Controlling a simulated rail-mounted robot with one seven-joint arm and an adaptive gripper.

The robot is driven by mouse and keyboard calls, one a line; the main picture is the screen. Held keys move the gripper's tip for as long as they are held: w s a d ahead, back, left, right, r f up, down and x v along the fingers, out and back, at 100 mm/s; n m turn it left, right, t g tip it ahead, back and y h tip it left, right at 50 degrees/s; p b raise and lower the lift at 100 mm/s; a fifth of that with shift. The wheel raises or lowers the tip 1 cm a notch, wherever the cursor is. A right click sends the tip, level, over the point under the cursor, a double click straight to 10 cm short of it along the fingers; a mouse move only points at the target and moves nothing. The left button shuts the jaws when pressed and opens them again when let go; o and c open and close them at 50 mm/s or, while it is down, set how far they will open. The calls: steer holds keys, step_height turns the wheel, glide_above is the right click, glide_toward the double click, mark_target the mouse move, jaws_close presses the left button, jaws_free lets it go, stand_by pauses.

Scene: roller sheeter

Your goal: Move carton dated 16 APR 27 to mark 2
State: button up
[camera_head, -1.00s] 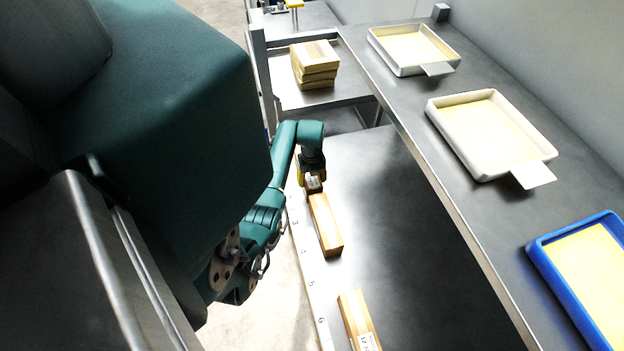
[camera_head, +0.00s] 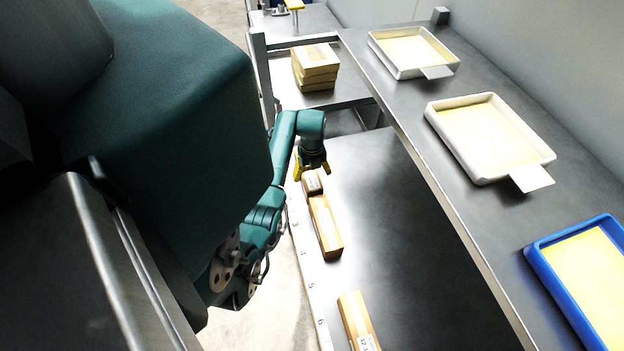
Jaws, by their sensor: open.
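A further carton (camera_head: 357,322) lies nearer, cut off by the bottom edge, with a white label whose date is too small to read surely. I cannot read 16 APR 27 on any carton. A white strip with number marks (camera_head: 308,280) runs along the table's left edge; digits such as 3 and 6 show, and mark 2 cannot be made out.
A raised steel shelf (camera_head: 440,185) on the right bears two white trays (camera_head: 463,172) (camera_head: 385,65) and a blue tray (camera_head: 545,275) with pale yellow contents. Several stacked boxes (camera_head: 316,68) stand at the back. The table's middle (camera_head: 390,220) is clear.

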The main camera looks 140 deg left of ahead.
step_height(320, 180, up, 8)
steer(key=shift+f, duration=0.2)
stand_by(0.5)
